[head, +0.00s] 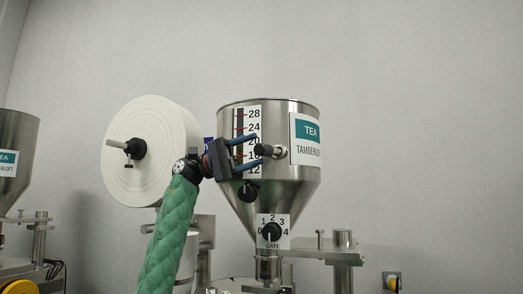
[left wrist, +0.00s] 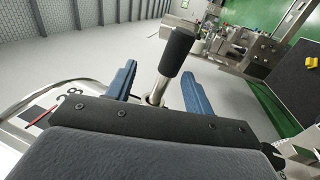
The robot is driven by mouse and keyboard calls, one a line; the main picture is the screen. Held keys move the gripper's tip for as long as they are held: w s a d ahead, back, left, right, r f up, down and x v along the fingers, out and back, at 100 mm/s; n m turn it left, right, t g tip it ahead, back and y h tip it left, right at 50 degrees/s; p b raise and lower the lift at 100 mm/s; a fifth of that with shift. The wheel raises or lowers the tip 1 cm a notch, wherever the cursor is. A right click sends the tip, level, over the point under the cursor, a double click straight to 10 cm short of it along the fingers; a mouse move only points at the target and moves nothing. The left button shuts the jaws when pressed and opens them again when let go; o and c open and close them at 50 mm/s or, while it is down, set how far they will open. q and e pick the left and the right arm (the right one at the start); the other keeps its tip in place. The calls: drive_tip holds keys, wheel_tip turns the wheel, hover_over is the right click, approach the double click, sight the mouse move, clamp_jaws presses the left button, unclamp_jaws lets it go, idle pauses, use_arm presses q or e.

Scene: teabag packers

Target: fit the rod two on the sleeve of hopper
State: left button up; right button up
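The steel hopper (head: 285,180) stands at centre in the head view, with a number scale and a TEA label. In the left wrist view the black-gripped rod (left wrist: 176,52) stands between the fingers of my left gripper (left wrist: 159,72), with visible gaps on both sides. I cannot tell how deep it sits in the sleeve. My right gripper is not in view.
A large white paper roll (head: 150,150) on a spindle stands left of the hopper. A metal bracket (head: 335,250) extends right. Another hopper (head: 15,150) is at far left.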

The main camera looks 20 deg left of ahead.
use_arm(q)
drive_tip(key=v, duration=0.4)
drive_tip(key=shift+w+a+b, duration=0.15)
drive_tip(key=shift+b, duration=0.15)
